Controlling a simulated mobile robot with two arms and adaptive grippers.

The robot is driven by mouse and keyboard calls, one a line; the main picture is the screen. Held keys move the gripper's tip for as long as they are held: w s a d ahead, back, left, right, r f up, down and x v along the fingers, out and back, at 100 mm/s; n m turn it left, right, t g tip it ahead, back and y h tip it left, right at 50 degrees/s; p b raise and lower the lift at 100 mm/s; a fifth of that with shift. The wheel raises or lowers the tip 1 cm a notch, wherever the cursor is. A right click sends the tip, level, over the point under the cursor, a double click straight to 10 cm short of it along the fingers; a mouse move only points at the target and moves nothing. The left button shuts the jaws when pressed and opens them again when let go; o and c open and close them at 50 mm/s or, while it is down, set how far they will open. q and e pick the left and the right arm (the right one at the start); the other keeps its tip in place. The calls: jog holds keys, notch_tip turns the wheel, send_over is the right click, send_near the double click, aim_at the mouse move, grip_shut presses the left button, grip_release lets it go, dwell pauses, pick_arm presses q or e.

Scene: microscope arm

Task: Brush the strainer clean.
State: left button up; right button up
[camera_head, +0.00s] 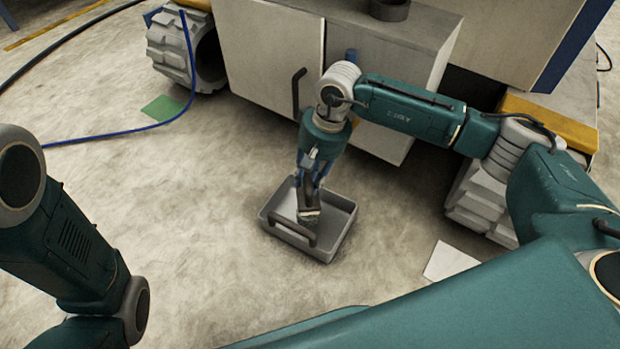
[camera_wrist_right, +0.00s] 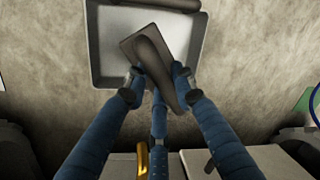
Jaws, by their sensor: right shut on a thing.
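A grey, shallow, tray-like strainer (camera_head: 339,237) with a dark bar handle at its near side lies on the floor in the head view. It fills the top of the right wrist view (camera_wrist_right: 103,45). My right gripper (camera_head: 309,187) points down over it. Its blue fingers (camera_wrist_right: 156,84) are shut on the dark handle of a brush (camera_wrist_right: 150,55). The brush's flat rectangular head is over the strainer's inside; I cannot tell whether it touches the bottom. My left arm shows at the left edge of the head view, but its gripper is out of view.
A grey cabinet (camera_head: 268,58) with a dark handle stands behind the strainer, with chunky wheels (camera_head: 176,50) beside it. A blue cable (camera_head: 125,131) and a green sheet (camera_head: 161,108) lie at the left. A white sheet (camera_head: 449,261) lies at the right. Floor left of the strainer is clear.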

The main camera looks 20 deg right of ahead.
aim_at(312, 187)
jog(key=shift+s+a+f+p, duration=0.1)
jog(key=shift+s+a+p, duration=0.1)
jog(key=shift+s, duration=0.55)
jog(key=shift+s+a+p, duration=0.1)
jog(key=shift+s+p, duration=0.1)
jog(key=shift+s, duration=0.55)
jog(key=shift+w+d+b, duration=0.15)
jog(key=shift+w+b, duration=0.2)
jog(key=shift+w, duration=0.4)
jog(key=shift+w+d+b, duration=0.15)
jog(key=shift+w+b, duration=0.15)
jog(key=shift+w, duration=0.45)
jog(key=shift+s, duration=0.1)
jog(key=shift+s+a+r+p, duration=0.15)
jog(key=shift+s+p, duration=0.1)
jog(key=shift+s, duration=0.45)
jog(key=shift+s+a+r+p, duration=0.15)
jog(key=shift+s+p, duration=0.1)
jog(key=shift+s, duration=0.4)
jog(key=shift+f, duration=0.15)
jog(key=shift+w, duration=0.1)
